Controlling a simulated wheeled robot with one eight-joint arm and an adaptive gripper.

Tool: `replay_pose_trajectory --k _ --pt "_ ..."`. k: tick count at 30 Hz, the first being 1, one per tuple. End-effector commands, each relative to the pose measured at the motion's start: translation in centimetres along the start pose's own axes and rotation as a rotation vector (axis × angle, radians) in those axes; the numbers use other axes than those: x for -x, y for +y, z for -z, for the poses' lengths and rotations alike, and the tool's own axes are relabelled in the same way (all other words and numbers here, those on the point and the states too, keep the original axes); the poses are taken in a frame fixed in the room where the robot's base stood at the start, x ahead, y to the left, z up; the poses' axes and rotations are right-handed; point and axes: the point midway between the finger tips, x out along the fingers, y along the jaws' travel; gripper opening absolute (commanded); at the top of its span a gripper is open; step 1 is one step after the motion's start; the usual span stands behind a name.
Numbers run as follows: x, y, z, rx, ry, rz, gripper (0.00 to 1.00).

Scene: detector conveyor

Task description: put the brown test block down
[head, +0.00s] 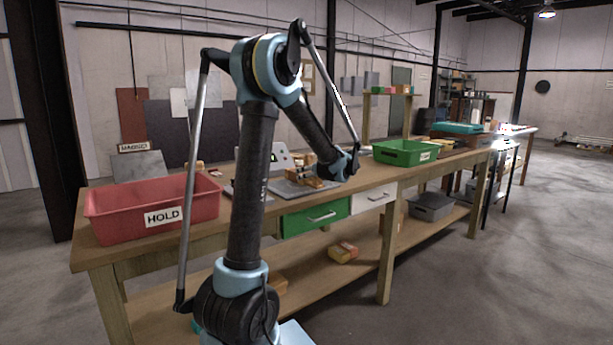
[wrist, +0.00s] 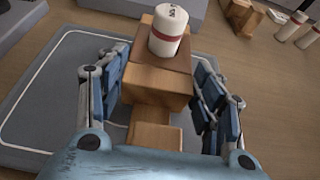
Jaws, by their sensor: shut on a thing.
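The brown test block (wrist: 157,88) is between the fingers of my gripper (wrist: 160,82) in the wrist view. My gripper is shut on it. A white cylinder with a red band (wrist: 168,32) stands upright at the block's top. A lighter wooden piece (wrist: 155,134) shows nearer my palm. A grey mat with a pale outline (wrist: 40,92) lies below and to the left; I cannot tell whether the block touches it. In the head view my gripper (head: 322,174) is low over the workbench, and the block is small and partly hidden there.
A red HOLD bin (head: 130,205) stands at the bench's left end. A green bin (head: 405,152) stands to the right. A grey device (head: 268,158) is behind the mat.

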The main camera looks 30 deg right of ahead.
Motion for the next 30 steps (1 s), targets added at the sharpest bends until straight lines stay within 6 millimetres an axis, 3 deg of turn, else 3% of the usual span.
replay_pose_trajectory --k 4,5,7,20,23,30 --pt "-0.1 0.0 0.1 0.0 0.0 0.0 0.26" --pt "0.0 0.0 0.1 0.0 0.0 0.0 0.68" --pt "0.0 0.0 0.1 0.0 0.0 0.0 0.81" --pt "0.2 0.1 -0.1 0.0 0.0 0.0 0.81" --pt "1.0 0.1 -0.1 0.0 0.0 -0.001 0.81" --pt "5.4 0.1 -0.1 0.0 -0.001 0.001 0.81"
